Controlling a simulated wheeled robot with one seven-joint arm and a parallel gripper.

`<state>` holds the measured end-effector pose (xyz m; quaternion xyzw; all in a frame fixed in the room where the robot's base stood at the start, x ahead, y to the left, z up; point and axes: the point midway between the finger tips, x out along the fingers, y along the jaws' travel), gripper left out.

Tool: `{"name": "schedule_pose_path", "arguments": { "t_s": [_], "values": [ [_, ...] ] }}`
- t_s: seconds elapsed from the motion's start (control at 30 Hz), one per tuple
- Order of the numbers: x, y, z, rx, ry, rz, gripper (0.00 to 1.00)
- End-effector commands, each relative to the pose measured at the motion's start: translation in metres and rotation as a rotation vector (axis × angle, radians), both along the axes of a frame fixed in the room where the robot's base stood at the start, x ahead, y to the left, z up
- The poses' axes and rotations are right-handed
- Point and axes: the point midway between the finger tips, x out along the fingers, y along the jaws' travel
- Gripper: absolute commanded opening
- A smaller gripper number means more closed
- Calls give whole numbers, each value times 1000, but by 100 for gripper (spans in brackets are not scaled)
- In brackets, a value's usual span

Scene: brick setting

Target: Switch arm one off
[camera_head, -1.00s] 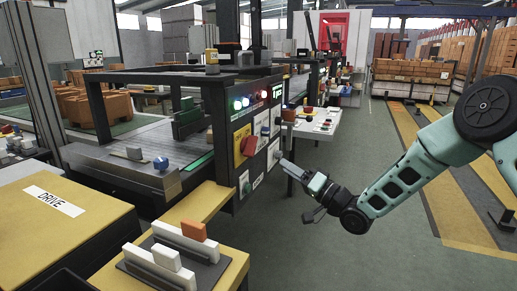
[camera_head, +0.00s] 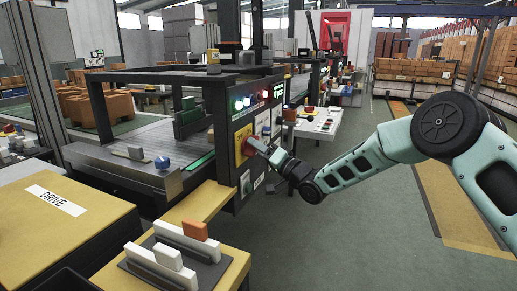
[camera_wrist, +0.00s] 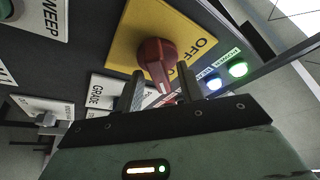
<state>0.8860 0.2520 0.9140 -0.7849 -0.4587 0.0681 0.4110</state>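A red rotary knob (camera_wrist: 157,55) sits on a yellow plate (camera_wrist: 126,38) with the word OFF at its right side in the wrist view. A pale mark on the knob points toward the bottom of that view. In the head view the yellow plate (camera_head: 240,146) is on the front of the dark control panel (camera_head: 228,184). My gripper (camera_wrist: 161,92) is open, its two fingers apart just short of the knob, one toward each side of it. In the head view my gripper (camera_head: 264,149) is close to the panel and hides the knob's details.
A lit green lamp (camera_wrist: 238,69) labelled POWER and a lit bluish lamp (camera_wrist: 213,84) are beside the yellow plate. A white GRADE plate (camera_wrist: 104,92) and a green SWEEP knob (camera_wrist: 8,8) are also near. Open floor (camera_head: 330,240) lies in front of the panel.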

Motion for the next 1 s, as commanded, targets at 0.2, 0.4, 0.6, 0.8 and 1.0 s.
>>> {"name": "schedule_pose_path", "arguments": {
  "t_s": [0.2, 0.4, 0.6, 0.8, 1.0],
  "values": [
    [0, 0, 0, 0, 0, 0, 0],
    [0, -1, 0, -1, -5, 0, 0],
    [0, -1, -2, -15, -45, 0, 0],
    [0, -1, -5, -56, -156, 0, 0],
    [1, -1, -6, -115, -321, -2, 0]
  ]
}}
